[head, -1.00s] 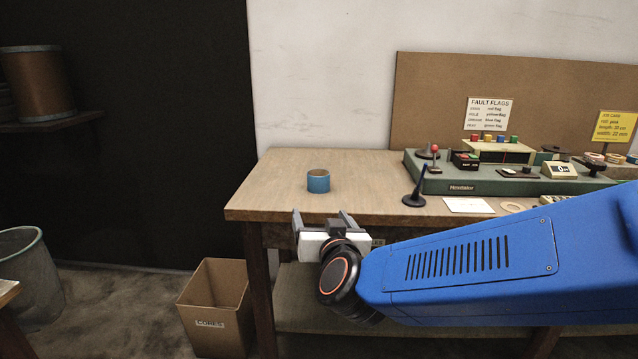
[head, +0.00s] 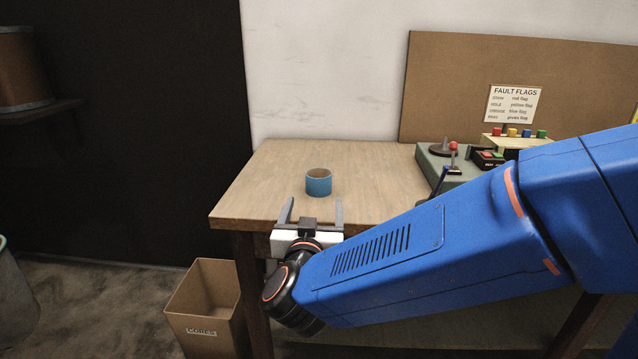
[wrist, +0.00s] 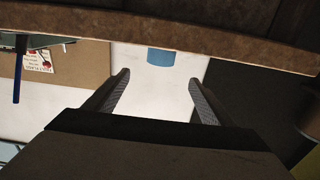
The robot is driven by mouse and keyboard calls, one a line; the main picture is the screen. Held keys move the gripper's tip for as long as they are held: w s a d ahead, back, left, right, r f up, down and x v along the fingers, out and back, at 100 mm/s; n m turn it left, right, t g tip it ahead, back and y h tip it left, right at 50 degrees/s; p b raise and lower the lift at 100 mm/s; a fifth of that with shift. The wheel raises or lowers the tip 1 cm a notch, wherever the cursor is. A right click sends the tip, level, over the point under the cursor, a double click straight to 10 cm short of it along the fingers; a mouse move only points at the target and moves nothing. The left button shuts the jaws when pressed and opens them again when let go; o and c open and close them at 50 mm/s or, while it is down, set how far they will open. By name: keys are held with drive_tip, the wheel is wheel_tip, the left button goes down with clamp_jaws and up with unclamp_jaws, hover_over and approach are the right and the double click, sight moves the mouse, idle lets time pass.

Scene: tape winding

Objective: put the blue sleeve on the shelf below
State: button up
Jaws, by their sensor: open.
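The blue sleeve (head: 319,184) is a short open ring standing upright on the wooden table (head: 265,180), near its left end. My gripper (head: 312,209) is open and empty at the table's front edge, just short of the sleeve and apart from it. In the wrist view the sleeve (wrist: 161,57) shows beyond the two spread fingers (wrist: 158,82), partly cut off by the table edge (wrist: 200,40). The shelf below (head: 400,334) shows under the table top, largely hidden by my arm.
A cardboard bin (head: 206,308) stands on the floor left of the table leg. A green machine base (head: 436,165) with knobs and buttons sits right of the sleeve, partly behind my arm. The table around the sleeve is clear.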

sight(318, 181)
drive_tip(key=w, duration=1)
drive_tip(key=shift+w+d, duration=0.2)
drive_tip(key=shift+w, duration=0.2)
drive_tip(key=shift+w+f, duration=0.2)
drive_tip(key=shift+w, duration=2.4)
drive_tip(key=shift+c, duration=0.2)
drive_tip(key=c, duration=1.2)
drive_tip(key=shift+o, duration=0.2)
drive_tip(key=shift+r, duration=0.15)
wheel_tip(318, 181, up, 10)
